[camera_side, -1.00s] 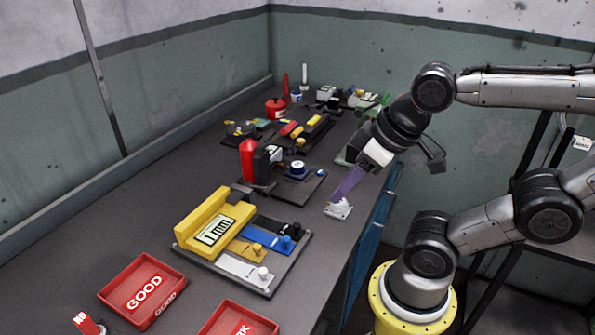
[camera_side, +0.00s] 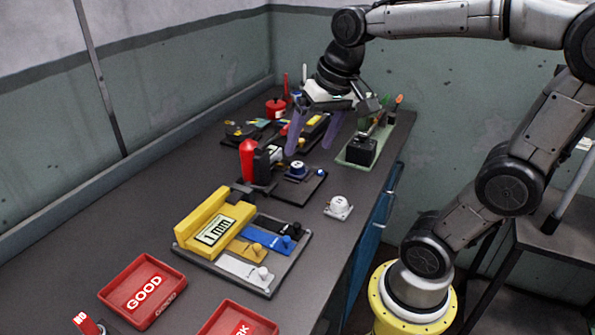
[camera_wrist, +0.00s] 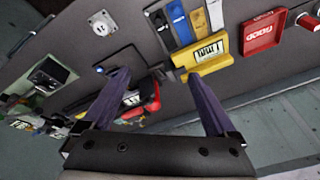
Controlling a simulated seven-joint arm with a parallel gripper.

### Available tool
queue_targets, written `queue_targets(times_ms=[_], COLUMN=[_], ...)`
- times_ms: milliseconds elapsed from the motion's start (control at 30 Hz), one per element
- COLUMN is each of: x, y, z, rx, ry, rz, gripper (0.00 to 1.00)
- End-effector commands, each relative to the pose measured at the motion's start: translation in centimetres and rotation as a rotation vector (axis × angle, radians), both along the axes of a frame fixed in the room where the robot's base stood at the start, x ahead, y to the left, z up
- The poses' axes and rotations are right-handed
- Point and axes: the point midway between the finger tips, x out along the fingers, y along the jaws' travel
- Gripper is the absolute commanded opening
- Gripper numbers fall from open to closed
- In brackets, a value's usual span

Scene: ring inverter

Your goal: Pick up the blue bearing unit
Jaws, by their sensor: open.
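The blue bearing unit (camera_side: 297,170), a round blue piece with a white top, sits on a dark plate (camera_side: 312,188) beside a red-and-black device (camera_side: 262,160) in the side view. I cannot make it out in the wrist view, where a finger covers part of that area. My gripper (camera_side: 310,149) is open and empty, its purple fingers pointing down above and slightly behind the blue unit. In the wrist view my gripper (camera_wrist: 151,76) shows its fingers spread, with part of the red device (camera_wrist: 150,104) between them.
A white round unit (camera_side: 339,206) stands alone near the table's edge. The yellow gauge block (camera_side: 205,220) with coloured slides is in front. A red GOOD tray (camera_side: 142,290) is front left. A black box on a green tray (camera_side: 360,158) stands right. Other tools crowd the back.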

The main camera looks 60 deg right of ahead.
Motion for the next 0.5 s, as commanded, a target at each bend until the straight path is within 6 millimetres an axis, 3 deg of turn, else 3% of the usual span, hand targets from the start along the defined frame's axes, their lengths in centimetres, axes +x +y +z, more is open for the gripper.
queue_targets(times_ms=[100,300,500], x=[3.9,9.1,12.3], y=[-3.4,-10.1,-17.4], z=[0.2,-1.2,-4.5], rx=[0.071,0.182,0.277], ry=[0.066,0.161,0.248], rz=[-0.223,-0.591,-0.933], gripper=[0.92,0.92,0.92])
